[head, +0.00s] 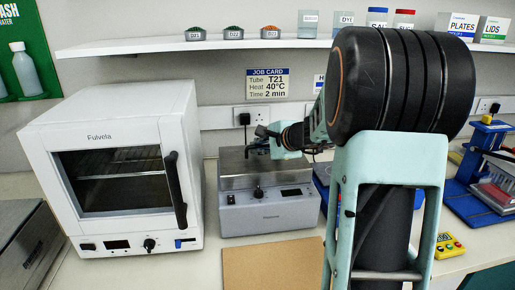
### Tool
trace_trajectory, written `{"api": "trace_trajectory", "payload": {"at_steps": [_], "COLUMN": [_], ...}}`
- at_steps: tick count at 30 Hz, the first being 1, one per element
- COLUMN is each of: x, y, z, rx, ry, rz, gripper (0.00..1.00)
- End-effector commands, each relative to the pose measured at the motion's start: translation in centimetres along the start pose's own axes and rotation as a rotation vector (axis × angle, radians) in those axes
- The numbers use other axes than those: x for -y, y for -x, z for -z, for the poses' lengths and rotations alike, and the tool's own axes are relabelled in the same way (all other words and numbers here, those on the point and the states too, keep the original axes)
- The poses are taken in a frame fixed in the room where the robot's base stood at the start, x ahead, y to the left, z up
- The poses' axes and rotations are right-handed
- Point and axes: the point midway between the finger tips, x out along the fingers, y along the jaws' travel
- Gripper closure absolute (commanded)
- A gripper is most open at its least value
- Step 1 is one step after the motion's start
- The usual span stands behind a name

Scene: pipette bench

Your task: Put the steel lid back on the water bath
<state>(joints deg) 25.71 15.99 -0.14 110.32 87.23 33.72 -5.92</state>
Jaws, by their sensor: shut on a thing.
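The water bath (240,222) is a grey box with a dark knob and a small display on its front, standing right of the white oven. The steel lid (236,172) shows as a brushed metal surface over the top of the bath. My gripper (257,151) reaches in from the right, above the lid, and is shut on it. The grip point is small and partly hidden by the gripper. I cannot tell whether the lid rests fully on the rim or is held slightly above it.
A white oven (120,165) stands close on the left. A brown board (273,264) lies in front of the bath. Blue equipment (485,170) and a yellow device (449,245) stand at the right. A shelf (230,45) runs above, with a job card (267,83) below it.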

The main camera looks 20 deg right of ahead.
Motion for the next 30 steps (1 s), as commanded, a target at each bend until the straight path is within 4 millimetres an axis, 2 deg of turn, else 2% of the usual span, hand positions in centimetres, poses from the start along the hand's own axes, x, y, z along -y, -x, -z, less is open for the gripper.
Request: {"api": "trace_trajectory", "payload": {"at_steps": [2,3,7,16,21,30], "x": [-0.1,-0.1,-0.1,-0.1,0.6,0.4], "y": [-0.1,-0.1,-0.1,0.0,0.5,6.3], "z": [0.0,0.0,0.0,0.0,-0.1,0.0], "rx": [0.000,0.000,0.000,0.000,0.000,-0.003], "ry": [0.002,0.000,0.000,0.000,-0.001,0.001], "rz": [0.003,0.001,0.000,-0.001,-0.001,0.003], "gripper": [1.00,0.89,0.75,0.75,0.75,0.75]}}
